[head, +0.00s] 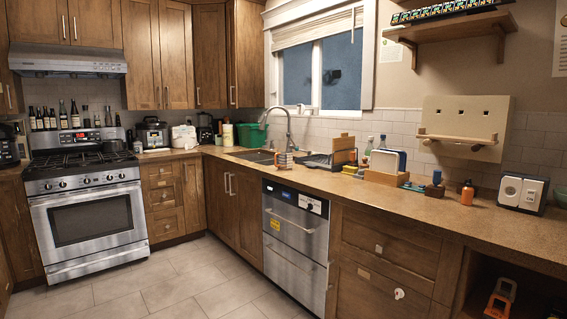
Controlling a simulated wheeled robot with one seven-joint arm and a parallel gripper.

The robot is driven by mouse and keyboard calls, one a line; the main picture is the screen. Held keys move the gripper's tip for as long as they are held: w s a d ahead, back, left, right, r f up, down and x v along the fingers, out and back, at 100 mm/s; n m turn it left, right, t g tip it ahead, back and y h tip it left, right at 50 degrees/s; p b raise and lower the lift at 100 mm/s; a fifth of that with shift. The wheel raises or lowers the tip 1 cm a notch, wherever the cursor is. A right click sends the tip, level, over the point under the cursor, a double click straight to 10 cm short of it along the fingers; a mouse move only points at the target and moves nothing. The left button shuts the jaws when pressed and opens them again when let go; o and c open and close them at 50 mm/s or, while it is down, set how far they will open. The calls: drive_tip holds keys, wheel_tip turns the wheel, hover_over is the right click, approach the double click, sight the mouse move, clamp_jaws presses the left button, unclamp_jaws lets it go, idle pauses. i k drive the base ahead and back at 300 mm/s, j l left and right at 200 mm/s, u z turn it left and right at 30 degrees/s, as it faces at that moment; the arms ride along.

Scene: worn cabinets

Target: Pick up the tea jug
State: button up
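No object stands out clearly as the tea jug at this size. On the counter beside the sink stands a small orange-brown and pale item (284,160), possibly a jug or mug. A small orange bottle-shaped item (467,194) stands further right on the counter. A dark pot (115,145) sits at the right rear of the stove. My gripper is not in view, so its position and any contact are not shown.
A long wooden counter (400,203) runs along the right wall, with a sink faucet (288,125), dish rack (318,161) and white-faced box (522,191). The stove (85,205) stands left. The tiled floor (195,280) is clear. Orange objects (500,298) sit in the open lower shelf.

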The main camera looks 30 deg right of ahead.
sight(282, 157)
drive_tip(key=i+z, duration=0.1)
drive_tip(key=z, duration=0.25)
drive_tip(key=i+j+z, duration=0.15)
drive_tip(key=i+z, duration=0.15)
drive_tip(key=i+j+z, duration=0.3)
drive_tip(key=i, duration=0.2)
drive_tip(key=i+j+z, duration=0.3)
drive_tip(key=i+j, duration=2.25)
